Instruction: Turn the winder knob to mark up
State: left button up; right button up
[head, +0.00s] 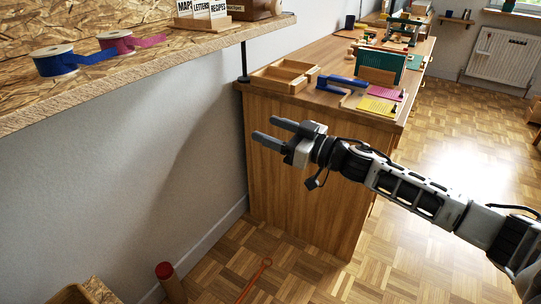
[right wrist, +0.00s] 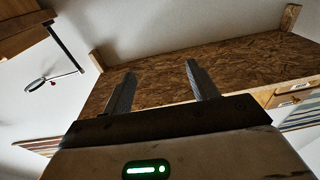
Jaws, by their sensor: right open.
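I cannot make out a winder knob or its mark in either view. My right gripper (head: 263,128) reaches in from the right in the head view, with its two grey fingers apart and nothing between them. It hangs in the air in front of the wooden desk's end panel (head: 290,175), to the right of the OSB shelf. In the right wrist view the same open fingers (right wrist: 160,70) point toward an OSB board (right wrist: 215,68), with empty space between them. My left gripper is in neither view.
The OSB shelf (head: 130,80) carries a blue ribbon spool (head: 56,62) and a pink one (head: 117,42). The desk holds a wooden tray (head: 281,77) and a blue stapler-like tool (head: 342,83). A red-topped cylinder (head: 166,271) stands low at left. Parquet floor (head: 400,245) is clear at right.

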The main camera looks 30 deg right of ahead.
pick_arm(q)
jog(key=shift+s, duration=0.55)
pick_arm(e)
jog(key=shift+m+h, duration=0.4)
jog(key=shift+h, duration=0.1)
jog(key=shift+s+a+f, duration=1.45)
jog(key=shift+f, duration=0.25)
